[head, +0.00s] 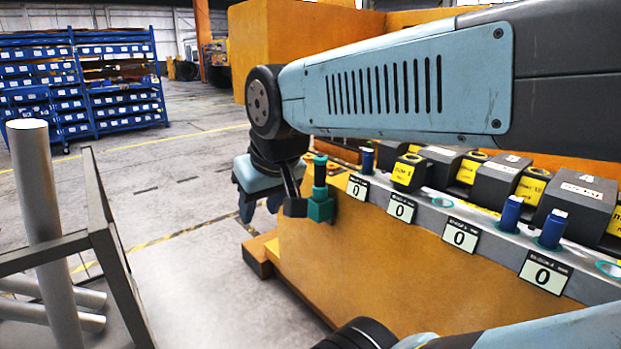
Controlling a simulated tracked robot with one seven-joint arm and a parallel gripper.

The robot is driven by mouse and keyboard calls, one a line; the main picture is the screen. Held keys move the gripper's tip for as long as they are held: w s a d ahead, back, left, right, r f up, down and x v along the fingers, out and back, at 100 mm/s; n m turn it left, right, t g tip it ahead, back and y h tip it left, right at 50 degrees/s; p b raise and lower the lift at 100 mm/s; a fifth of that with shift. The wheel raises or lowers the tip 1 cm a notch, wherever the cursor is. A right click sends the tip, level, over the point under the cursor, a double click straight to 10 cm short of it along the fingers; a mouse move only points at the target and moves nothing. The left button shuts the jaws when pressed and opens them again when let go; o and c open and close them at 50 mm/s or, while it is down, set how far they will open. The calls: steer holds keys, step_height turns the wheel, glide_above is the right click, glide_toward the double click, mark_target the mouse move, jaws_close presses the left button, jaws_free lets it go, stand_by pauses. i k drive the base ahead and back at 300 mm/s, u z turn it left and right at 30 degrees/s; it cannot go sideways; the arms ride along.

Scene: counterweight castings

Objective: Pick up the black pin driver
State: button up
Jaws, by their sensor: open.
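An upright tool with a black shaft (320,174) and a teal cap stands in a teal holder (321,210) at the left end of the casting's ledge. It looks like the black pin driver; its lower part is hidden in the holder. My gripper (260,211) hangs just left of it, fingers pointing down, open, with nothing visible between the fingers. The gap in depth between gripper and tool is unclear.
Along the ledge (430,215) are blue pins (511,213), yellow blocks (409,172), dark grey blocks (584,203) and several cards reading 0 (460,235). The orange casting (360,260) fills the middle. A metal frame (105,235) stands at left. Blue shelving (120,85) is far back; floor between is clear.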

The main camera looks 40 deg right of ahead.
mark_target(320, 189)
steer(key=z, duration=0.35)
steer(key=i, duration=0.8)
steer(key=z, duration=0.65)
steer(key=k, duration=0.7)
steer(key=z, duration=0.25)
steer(key=i, duration=0.75)
steer(key=u, duration=0.15)
